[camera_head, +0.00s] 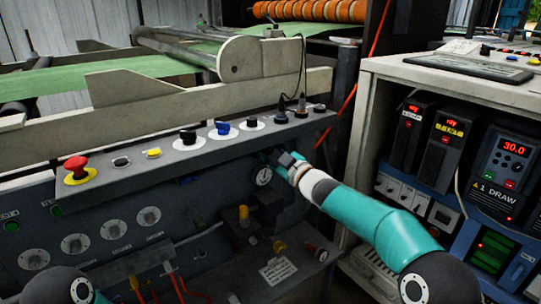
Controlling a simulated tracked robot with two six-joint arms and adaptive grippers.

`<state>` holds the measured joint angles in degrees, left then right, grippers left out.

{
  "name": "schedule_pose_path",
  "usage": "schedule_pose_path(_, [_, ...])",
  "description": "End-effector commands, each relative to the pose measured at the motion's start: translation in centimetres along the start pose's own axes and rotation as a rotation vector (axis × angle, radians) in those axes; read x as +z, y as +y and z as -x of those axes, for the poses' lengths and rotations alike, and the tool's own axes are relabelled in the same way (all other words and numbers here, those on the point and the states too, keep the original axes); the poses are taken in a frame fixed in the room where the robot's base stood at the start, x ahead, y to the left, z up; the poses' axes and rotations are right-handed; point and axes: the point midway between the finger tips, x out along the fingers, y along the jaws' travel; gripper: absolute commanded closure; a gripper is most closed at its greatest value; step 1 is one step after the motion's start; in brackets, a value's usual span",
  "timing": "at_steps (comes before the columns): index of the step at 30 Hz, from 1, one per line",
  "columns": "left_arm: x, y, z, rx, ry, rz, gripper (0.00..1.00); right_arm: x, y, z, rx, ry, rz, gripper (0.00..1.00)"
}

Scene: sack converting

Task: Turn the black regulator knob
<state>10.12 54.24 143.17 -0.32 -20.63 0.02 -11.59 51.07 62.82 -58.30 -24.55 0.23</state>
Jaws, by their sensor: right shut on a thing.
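My right gripper (274,157) reaches in from the lower right, under the front edge of the sloped control panel. It is shut at the top of the dark regulator (268,202), just above its round white pressure gauge (264,176). The black regulator knob is mostly hidden by the fingers and the panel's shadow, so I cannot tell how far it is turned. My left gripper is out of view; only part of my left arm shows at the bottom left.
The sloped control panel (120,178) carries a red mushroom button (76,167) and several black, blue and yellow knobs. Dials (75,243) line the cabinet face below. A yellow-capped fitting (244,214) stands left of the regulator. A white rack (455,85) with red-lit controllers stands right.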

Motion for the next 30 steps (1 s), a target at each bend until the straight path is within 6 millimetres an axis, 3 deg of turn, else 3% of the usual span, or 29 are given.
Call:
schedule_pose_path(20, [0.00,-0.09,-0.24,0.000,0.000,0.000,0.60,0.33,-0.55,-0.04,-0.010,-0.001,0.098,1.00])
schedule_pose_path(21, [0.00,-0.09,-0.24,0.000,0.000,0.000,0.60,0.34,-0.56,-0.04,-0.010,-0.001,0.098,0.65])
schedule_pose_path(25, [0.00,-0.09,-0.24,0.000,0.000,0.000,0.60,0.29,-0.49,-0.05,-0.009,0.000,0.097,0.43])
schedule_pose_path(30, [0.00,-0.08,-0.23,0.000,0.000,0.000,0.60,0.18,-0.33,-0.04,-0.006,0.002,0.097,0.41])
